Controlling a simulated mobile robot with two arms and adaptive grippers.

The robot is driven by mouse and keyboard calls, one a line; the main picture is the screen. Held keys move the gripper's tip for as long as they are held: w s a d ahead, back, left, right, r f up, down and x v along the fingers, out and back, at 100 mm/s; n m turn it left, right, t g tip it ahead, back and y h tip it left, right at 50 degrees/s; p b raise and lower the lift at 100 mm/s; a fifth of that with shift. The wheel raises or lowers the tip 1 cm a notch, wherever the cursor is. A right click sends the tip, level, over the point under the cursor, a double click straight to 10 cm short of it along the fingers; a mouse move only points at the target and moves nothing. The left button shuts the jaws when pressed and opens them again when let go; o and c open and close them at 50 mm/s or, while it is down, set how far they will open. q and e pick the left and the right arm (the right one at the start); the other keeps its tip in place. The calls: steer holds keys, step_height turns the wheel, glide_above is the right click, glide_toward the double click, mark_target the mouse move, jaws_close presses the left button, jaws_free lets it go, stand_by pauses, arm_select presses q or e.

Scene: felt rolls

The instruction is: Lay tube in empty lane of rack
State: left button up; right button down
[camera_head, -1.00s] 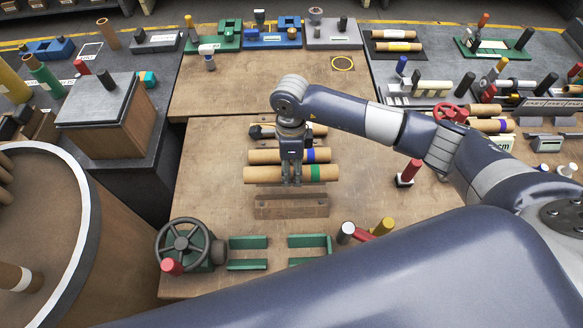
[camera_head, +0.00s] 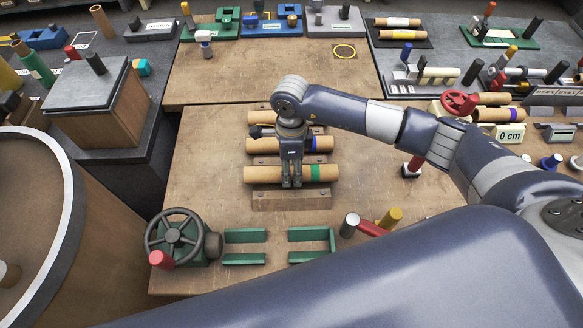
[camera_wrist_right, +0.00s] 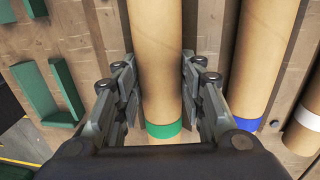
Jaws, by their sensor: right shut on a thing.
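The tube with a green band (camera_head: 275,174) lies level across the front lane of the wooden rack (camera_head: 290,201). My right gripper (camera_head: 291,184) is shut on it from above, near the middle, left of the green band. Whether the tube rests in the lane or hangs just over it, I cannot tell. In the right wrist view the green-banded tube (camera_wrist_right: 158,70) runs between the two fingers. A blue-banded tube (camera_head: 265,146) lies behind it, apart from it. A further tube (camera_head: 262,117) lies at the back, partly hidden by my wrist. My left gripper is not in view.
Green brackets (camera_head: 245,236) and a handwheel (camera_head: 176,237) stand at the table's front left. A grey-topped cylinder (camera_head: 350,224) and a yellow one (camera_head: 390,217) stand front right. The table left of the rack is clear.

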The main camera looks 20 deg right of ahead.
steer(key=shift+f+b, duration=0.3)
steer(key=shift+b, duration=0.1)
steer(key=c, duration=1)
jaws_free()
steer(key=shift+o, duration=0.2)
step_height(320, 180, up, 12)
steer(key=w, duration=0.1)
steer(key=shift+w+d, duration=0.15)
steer(key=shift+w, duration=0.05)
steer(key=shift+f, duration=0.1)
